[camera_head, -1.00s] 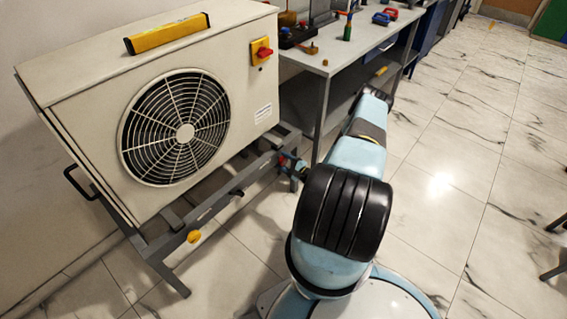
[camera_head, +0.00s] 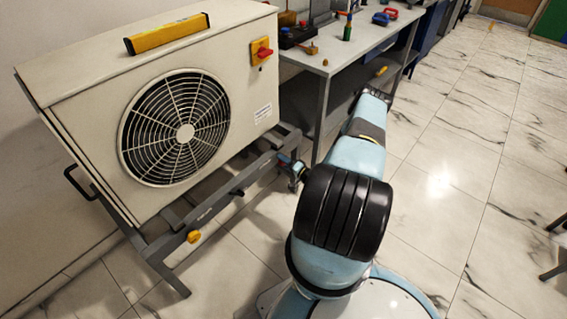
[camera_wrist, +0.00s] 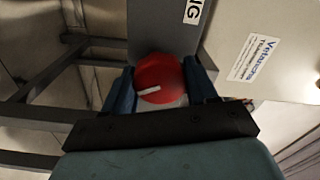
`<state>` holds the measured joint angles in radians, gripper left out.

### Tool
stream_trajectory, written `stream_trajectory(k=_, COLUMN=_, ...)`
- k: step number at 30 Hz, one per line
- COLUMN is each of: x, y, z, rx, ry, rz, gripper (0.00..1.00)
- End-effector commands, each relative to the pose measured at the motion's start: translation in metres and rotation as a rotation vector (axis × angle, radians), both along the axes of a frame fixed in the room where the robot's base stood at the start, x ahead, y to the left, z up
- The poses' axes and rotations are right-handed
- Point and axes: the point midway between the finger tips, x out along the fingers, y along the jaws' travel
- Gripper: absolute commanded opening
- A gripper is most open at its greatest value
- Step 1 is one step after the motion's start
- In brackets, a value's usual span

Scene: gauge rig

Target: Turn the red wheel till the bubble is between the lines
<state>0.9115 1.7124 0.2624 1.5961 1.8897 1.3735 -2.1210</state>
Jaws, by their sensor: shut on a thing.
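The red wheel (camera_wrist: 165,72) sits between the two blue fingers of my gripper (camera_wrist: 161,84) in the wrist view. The fingers are shut on its sides, and a pale mark on its face points left and slightly down. In the head view my gripper (camera_head: 291,167) is at the right end of the grey frame, and the wheel is mostly hidden there. A yellow spirit level (camera_head: 167,34) lies on top of the beige fan unit (camera_head: 95,90). Its bubble and lines are too small to make out.
The fan unit stands on a grey metal stand (camera_head: 160,245) with a yellow knob (camera_head: 193,236) at the front. A red switch (camera_head: 264,52) is on its side. A workbench (camera_head: 345,55) with tools stands behind.

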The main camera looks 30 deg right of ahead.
Motion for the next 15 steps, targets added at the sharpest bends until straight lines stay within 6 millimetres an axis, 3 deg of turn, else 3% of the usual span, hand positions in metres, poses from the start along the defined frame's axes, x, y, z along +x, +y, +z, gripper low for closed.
stream_trajectory(k=15, x=-0.0052, y=0.0033, z=-0.0061, rx=-0.133, ry=-0.034, rz=0.005, gripper=0.27)
